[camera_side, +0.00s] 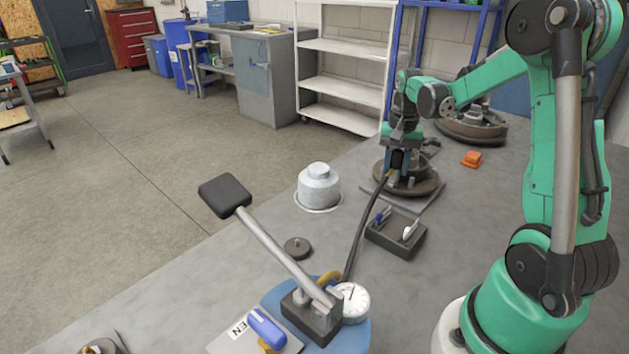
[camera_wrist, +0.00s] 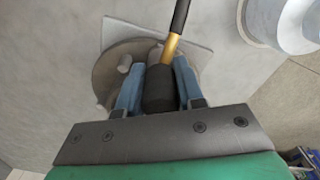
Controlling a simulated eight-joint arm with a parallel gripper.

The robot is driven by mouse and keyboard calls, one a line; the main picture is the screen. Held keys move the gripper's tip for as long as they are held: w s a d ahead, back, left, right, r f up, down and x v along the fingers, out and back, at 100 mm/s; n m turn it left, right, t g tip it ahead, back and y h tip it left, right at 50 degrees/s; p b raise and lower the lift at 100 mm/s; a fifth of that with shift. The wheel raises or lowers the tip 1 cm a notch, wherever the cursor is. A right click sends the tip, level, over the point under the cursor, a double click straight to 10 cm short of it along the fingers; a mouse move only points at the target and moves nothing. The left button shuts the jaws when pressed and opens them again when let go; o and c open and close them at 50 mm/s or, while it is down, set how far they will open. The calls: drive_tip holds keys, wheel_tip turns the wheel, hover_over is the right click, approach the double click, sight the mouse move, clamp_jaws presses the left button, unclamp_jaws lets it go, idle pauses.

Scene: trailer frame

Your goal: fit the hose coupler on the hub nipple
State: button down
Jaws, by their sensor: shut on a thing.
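My gripper (camera_side: 397,160) is shut on the hose coupler, just above the brown hub (camera_side: 425,188). In the wrist view the coupler (camera_wrist: 159,90) is a dark cylinder between the two blue fingers (camera_wrist: 129,90), with a brass end (camera_wrist: 171,48). The black hose (camera_side: 359,228) runs from the coupler down to the foot pump (camera_side: 312,312). The round hub (camera_wrist: 105,70) lies under the fingers on a pale square plate, with a short grey stud (camera_wrist: 124,64) left of the coupler. The hub nipple is not clearly seen; I cannot tell whether the coupler touches it.
A dark tray (camera_side: 396,238) with small items sits in front of the hub. A grey capped cylinder (camera_side: 319,187) stands left of it, and a small dark disc (camera_side: 297,247) lies nearer.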

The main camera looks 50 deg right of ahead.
drive_tip(key=shift+f, duration=0.15)
drive_tip(key=shift+c, duration=0.4)
unclamp_jaws()
drive_tip(key=shift+r, duration=3.55)
